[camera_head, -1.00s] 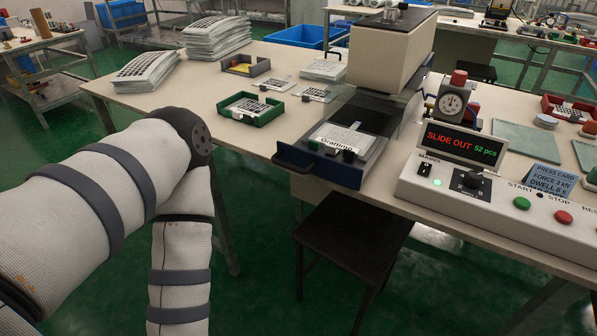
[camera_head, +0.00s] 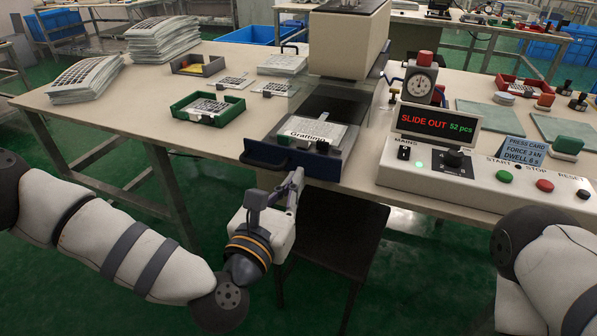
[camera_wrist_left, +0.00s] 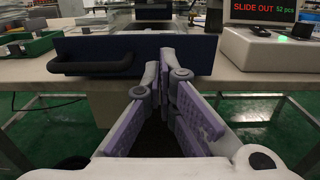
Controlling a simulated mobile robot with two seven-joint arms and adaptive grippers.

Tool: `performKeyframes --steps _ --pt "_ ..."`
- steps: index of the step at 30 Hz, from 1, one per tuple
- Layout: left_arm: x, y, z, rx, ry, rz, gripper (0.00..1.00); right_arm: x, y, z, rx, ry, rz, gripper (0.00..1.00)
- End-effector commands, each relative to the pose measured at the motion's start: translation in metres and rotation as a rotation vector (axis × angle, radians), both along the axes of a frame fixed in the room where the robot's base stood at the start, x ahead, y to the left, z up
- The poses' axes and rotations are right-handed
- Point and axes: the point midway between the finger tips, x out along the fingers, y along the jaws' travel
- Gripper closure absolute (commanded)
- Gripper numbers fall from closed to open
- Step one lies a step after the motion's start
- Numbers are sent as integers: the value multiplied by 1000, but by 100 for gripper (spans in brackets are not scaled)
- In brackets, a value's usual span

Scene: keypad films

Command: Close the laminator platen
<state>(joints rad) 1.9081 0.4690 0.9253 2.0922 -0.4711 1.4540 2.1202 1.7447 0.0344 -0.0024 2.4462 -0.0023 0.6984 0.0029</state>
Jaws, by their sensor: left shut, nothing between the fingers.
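The laminator (camera_head: 348,45) is a beige press. Its platen slide (camera_head: 335,160) is out toward me, with a dark blue front and a film marked "Grafting" (camera_head: 313,132) on top. A dark bar handle (camera_head: 265,160) is on the left of the front; it also shows in the left wrist view (camera_wrist_left: 92,66). My left gripper (camera_head: 297,174) is shut and empty just before the blue front, right of the handle. In the left wrist view its purple-padded fingers (camera_wrist_left: 160,62) point at the front; I cannot tell whether they touch it. My right gripper is out of view.
The control box (camera_head: 445,185) right of the slide reads "SLIDE OUT 52 pcs". A green tray (camera_head: 207,122), a grey tray (camera_head: 198,70) and stacks of films (camera_head: 160,40) are on the left of the table. A dark stool (camera_head: 335,235) stands below the slide.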

Motion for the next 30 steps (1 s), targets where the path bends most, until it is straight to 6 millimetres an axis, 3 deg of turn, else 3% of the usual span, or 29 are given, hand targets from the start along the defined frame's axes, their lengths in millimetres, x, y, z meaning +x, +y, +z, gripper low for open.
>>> performKeyframes --steps 6,20,30 --pt "27 -9 1 4 -2 -1 100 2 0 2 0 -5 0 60" --pt "35 -12 -2 3 2 0 100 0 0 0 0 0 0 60" --pt "104 -34 -13 4 10 0 100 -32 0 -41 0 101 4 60"
